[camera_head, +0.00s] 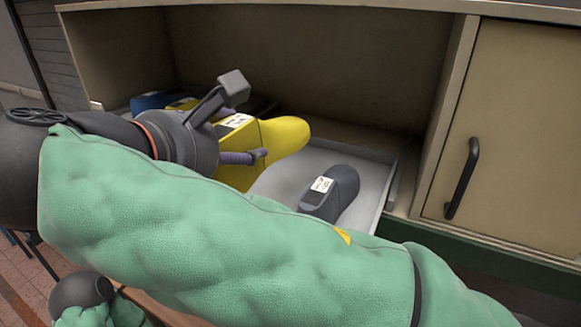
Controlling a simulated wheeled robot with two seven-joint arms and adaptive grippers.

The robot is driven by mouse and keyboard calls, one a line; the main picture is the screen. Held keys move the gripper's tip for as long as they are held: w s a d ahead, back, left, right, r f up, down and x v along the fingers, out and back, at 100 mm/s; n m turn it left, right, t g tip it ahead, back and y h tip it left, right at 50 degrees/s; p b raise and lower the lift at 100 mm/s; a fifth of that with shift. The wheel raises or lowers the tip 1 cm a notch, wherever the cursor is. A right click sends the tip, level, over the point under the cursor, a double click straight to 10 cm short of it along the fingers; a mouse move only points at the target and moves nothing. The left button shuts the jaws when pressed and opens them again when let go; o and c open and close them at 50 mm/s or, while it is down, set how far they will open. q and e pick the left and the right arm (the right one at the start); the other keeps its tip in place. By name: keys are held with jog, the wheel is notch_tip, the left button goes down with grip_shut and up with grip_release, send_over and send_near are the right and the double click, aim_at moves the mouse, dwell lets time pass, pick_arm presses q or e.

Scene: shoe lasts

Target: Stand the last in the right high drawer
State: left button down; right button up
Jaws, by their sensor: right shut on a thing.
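My right gripper (240,128) is shut on a large yellow last (285,135) with a white label. The last's rounded end points right, over the left part of a pale grey open drawer (376,201). I cannot tell whether its underside touches the drawer floor. A dark grey last (346,186) with a white label lies in the drawer, right of the yellow one. My right arm crosses the front and hides the drawer's near part. My left gripper is out of view.
A blue last (148,101) and another yellow piece (184,103) are at the back left, partly hidden by my gripper. The cabinet has a closed door with a black handle (462,178) at the right. Bare drawer floor shows around the dark grey last.

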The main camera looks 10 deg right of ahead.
jog(key=w+f, duration=0.3)
jog(key=w, duration=0.1)
jog(key=w+d+f+p, duration=0.1)
jog(key=w+f, duration=0.2)
jog(key=w, duration=0.1)
jog(key=w+f, duration=0.2)
jog(key=w, duration=0.3)
jog(key=shift+d+f, duration=0.2)
jog(key=shift+f, duration=0.2)
jog(key=shift+w+f, duration=0.15)
jog(key=shift+f, duration=0.15)
jog(key=shift+w+f+p, duration=0.1)
jog(key=shift+f+p, duration=0.35)
jog(key=shift+f, duration=1.2)
jog(key=shift+f, duration=0.1)
jog(key=o, duration=1.7)
jog(key=shift+f, duration=0.1)
